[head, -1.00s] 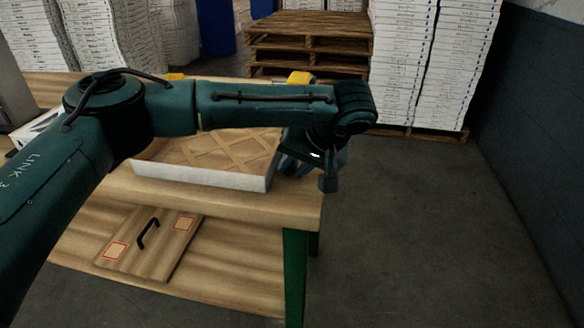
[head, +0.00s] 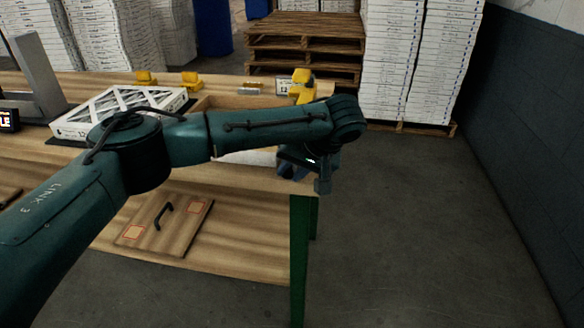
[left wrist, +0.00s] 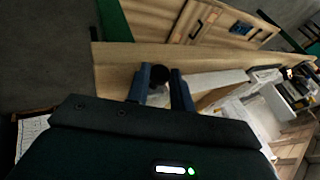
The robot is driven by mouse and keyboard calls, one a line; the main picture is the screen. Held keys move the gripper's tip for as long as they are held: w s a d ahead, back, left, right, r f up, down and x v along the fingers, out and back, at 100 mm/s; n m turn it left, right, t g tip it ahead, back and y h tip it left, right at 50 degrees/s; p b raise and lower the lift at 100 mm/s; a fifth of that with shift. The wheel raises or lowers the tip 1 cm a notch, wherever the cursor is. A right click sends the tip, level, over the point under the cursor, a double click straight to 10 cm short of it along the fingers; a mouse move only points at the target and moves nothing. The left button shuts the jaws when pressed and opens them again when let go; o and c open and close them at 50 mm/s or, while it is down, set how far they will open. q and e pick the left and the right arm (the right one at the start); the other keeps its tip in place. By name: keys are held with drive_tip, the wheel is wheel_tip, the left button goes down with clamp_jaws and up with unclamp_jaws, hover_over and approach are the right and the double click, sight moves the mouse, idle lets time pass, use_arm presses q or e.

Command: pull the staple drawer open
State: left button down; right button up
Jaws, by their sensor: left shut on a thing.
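My left gripper (head: 308,170) is at the right front corner of the wooden workbench (head: 260,178), beside the white-walled tray (head: 245,157). In the left wrist view its two blue fingers (left wrist: 160,88) are closed around a small dark round piece (left wrist: 160,74). I cannot tell whether this piece is the staple drawer's knob. No drawer front shows clearly; my arm and gripper hide that part of the bench. A wooden panel with a black handle (head: 164,216) and red-outlined squares is below the tabletop, away from the gripper. My right gripper is not in view.
A white lattice filter (head: 120,108) lies at the left of the bench. Yellow pieces (head: 190,80) stand along its back, one (head: 302,86) near the right end. A green leg (head: 301,245) supports the corner. The floor (head: 410,230) to the right is clear.

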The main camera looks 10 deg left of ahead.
use_arm(q)
drive_tip(key=shift+s+a+r, duration=0.1)
drive_tip(key=shift+r, duration=0.05)
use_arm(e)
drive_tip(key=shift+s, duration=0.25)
use_arm(q)
drive_tip(key=c, duration=1.3)
unclamp_jaws()
drive_tip(key=shift+o, duration=0.2)
drive_tip(key=p+v, duration=0.1)
drive_tip(key=v, duration=1.2)
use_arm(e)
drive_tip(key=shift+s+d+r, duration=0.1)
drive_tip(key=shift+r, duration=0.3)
